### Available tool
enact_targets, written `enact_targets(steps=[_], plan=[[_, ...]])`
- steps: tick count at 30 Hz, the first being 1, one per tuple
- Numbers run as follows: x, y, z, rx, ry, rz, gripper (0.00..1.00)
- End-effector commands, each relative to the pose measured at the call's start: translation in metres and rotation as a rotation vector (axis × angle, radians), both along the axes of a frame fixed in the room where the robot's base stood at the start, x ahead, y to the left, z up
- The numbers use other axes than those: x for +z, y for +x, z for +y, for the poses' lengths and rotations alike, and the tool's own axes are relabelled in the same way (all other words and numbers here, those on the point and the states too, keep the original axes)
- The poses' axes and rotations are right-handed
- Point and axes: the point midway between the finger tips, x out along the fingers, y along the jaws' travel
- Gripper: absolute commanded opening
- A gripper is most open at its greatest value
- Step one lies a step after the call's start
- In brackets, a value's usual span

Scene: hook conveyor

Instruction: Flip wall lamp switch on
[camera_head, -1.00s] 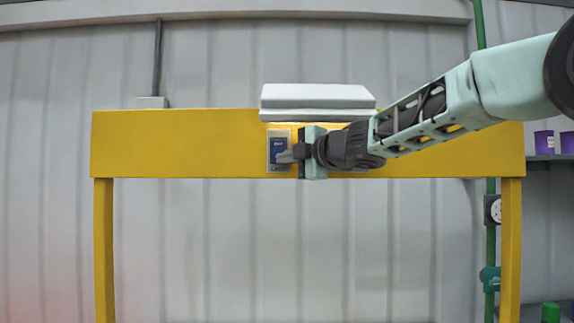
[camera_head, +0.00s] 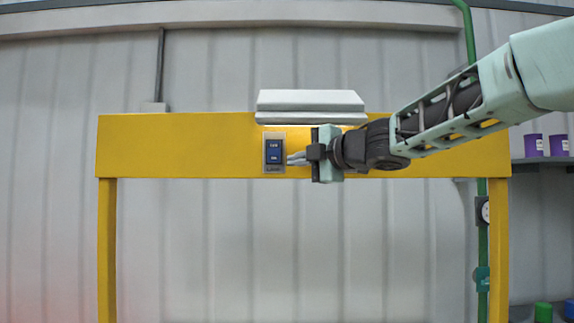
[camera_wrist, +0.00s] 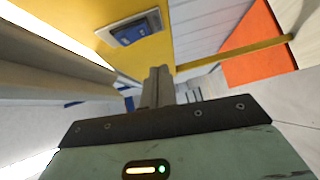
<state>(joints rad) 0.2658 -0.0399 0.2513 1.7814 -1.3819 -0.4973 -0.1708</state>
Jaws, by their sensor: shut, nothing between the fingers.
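The wall lamp switch is a blue rocker in a beige plate (camera_head: 274,152) on the yellow beam, below the white lamp housing (camera_head: 311,102). It also shows in the wrist view (camera_wrist: 134,30), at the upper left. My gripper (camera_head: 291,159) is just right of the switch in the head view, with its fingers shut and empty, pointing left toward the plate. In the wrist view the shut fingertips (camera_wrist: 160,72) are apart from the switch in the picture.
The yellow beam (camera_head: 180,145) stands on two yellow posts before a grey corrugated wall. A second plate on the beam is mostly hidden behind my gripper. A green pipe, a dial and purple cups (camera_head: 533,145) are at the right. The space left of the switch is clear.

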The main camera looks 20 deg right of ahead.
Motion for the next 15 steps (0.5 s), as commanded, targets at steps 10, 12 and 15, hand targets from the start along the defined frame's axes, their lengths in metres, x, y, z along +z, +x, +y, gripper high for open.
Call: enact_targets(steps=[10, 12, 15], plan=[[-0.006, -0.039, -0.02, 0.0, 0.0, -0.001, 0.0], [-0.006, -0.041, -0.021, 0.0, 0.0, 0.0, 0.0], [-0.006, -0.042, -0.022, 0.0, 0.0, 0.001, 0.0]])
